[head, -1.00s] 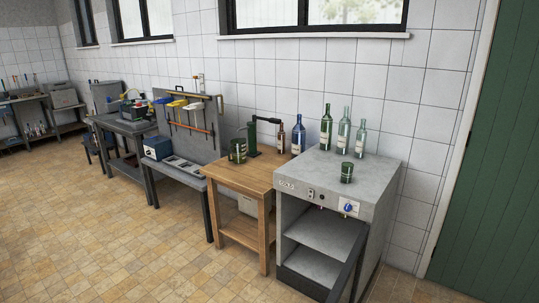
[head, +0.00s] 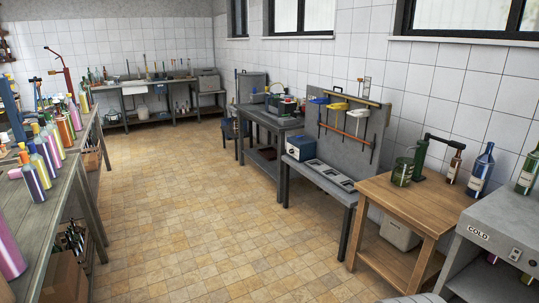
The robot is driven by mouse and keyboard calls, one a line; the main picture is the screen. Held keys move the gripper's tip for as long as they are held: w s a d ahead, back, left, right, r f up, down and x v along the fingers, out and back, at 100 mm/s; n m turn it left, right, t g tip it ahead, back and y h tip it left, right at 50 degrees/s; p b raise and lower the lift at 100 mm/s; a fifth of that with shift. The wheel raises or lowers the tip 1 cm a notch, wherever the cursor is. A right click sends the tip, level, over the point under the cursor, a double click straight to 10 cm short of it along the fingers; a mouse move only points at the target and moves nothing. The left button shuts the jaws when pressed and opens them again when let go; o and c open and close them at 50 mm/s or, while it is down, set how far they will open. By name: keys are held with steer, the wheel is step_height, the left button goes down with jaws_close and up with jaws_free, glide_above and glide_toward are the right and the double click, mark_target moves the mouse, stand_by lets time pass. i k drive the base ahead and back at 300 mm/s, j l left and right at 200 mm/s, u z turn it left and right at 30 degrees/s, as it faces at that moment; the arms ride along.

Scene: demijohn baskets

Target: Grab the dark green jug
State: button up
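A dark green jug (head: 402,172) with a side handle stands upright on the wooden table (head: 385,192) at the right of the head view. It is see-through green, and nothing touches it that I can see.
A green lever device (head: 421,160), a brown bottle (head: 454,167) and a blue bottle (head: 480,170) stand right of the jug. The grey COLD cabinet (head: 505,222) is at the right edge. A bottle-laden table (head: 62,190) lines the left. The tiled floor (head: 210,200) between is clear.

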mark_target(403, 167)
steer(key=i+j, duration=0.1)
steer(key=i, duration=0.4)
steer(key=i+j+z, duration=0.15)
steer(key=i, duration=0.35)
steer(key=i+j, duration=0.15)
steer(key=i, duration=0.35)
steer(key=i+z, duration=0.35)
steer(key=i, duration=0.2)
steer(key=i+z, duration=0.35)
steer(key=i, duration=0.2)
steer(key=i+j+z, duration=0.25)
steer(key=i+z, duration=0.15)
steer(key=i+j+z, duration=0.25)
steer(key=i+z, duration=0.25)
steer(key=i+j+z, duration=0.45)
steer(key=i, duration=0.1)
